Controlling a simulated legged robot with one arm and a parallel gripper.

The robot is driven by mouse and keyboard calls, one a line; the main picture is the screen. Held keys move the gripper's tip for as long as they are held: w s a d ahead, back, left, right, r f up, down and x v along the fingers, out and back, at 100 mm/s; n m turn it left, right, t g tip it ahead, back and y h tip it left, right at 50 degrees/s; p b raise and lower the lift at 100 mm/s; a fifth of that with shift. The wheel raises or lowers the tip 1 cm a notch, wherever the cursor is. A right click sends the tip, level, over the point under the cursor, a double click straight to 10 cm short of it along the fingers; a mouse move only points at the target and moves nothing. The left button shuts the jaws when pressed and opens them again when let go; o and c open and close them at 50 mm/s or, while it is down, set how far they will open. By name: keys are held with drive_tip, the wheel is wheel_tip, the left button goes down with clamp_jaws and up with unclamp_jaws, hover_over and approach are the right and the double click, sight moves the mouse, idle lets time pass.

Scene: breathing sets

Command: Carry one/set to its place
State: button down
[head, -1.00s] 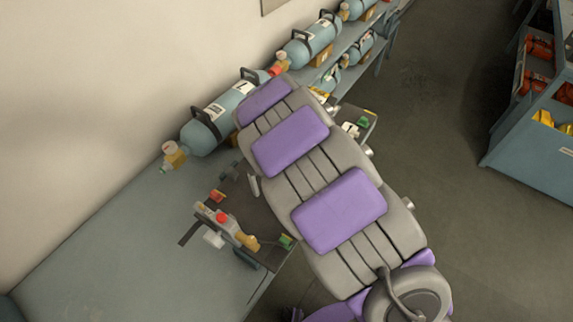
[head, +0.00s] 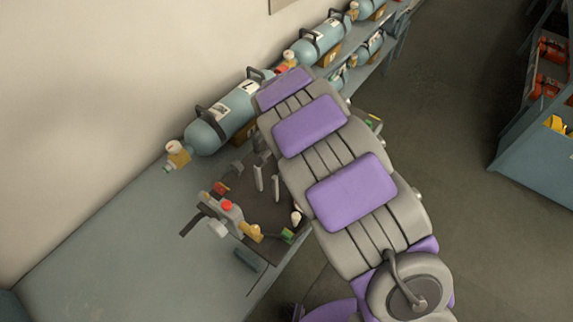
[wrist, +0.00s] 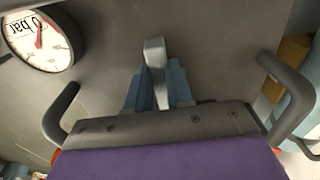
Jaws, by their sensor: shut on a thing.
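A breathing set with a dark backplate (head: 268,205) is over the workbench (head: 110,232). It carries a red knob (head: 227,206), a yellow fitting and two pale upright posts. My arm hides its middle and my gripper in the head view. In the wrist view my gripper (wrist: 158,88) has its blue fingers close together on a narrow grey upright piece standing on the set's grey plate (wrist: 225,50). A round gauge (wrist: 38,40) with a red needle shows at the upper left. I cannot tell whether the plate touches the bench.
A teal cylinder (head: 222,118) with a dark handle lies along the wall behind the set. More cylinders (head: 320,42) lie farther back on the shelving. A blue-grey cabinet (head: 530,155) with red and yellow items stands at the right. Open floor (head: 445,110) lies between.

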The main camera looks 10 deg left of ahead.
sight(274, 166)
drive_tip(key=shift+w+a+f, duration=0.3)
drive_tip(key=shift+a+f, duration=0.35)
drive_tip(key=shift+f, duration=0.15)
drive_tip(key=shift+w+a+f, duration=0.25)
drive_tip(key=shift+a+f, duration=0.45)
drive_tip(key=shift+f, duration=0.05)
drive_tip(key=shift+w+a+f, duration=0.3)
drive_tip(key=shift+a+f, duration=0.35)
drive_tip(key=shift+f, duration=0.15)
drive_tip(key=shift+f+b, duration=0.4)
drive_tip(key=shift+f, duration=1.75)
idle(0.6)
idle(0.3)
drive_tip(key=c, duration=0.9)
unclamp_jaws()
drive_tip(key=shift+s+a+r+p, duration=0.1)
drive_tip(key=shift+r+p, duration=0.2)
drive_tip(key=shift+r, duration=4)
drive_tip(key=shift+s+a+r+p, duration=0.1)
drive_tip(key=shift+r+p, duration=0.2)
drive_tip(key=shift+r, duration=4)
drive_tip(key=shift+d, duration=0.15)
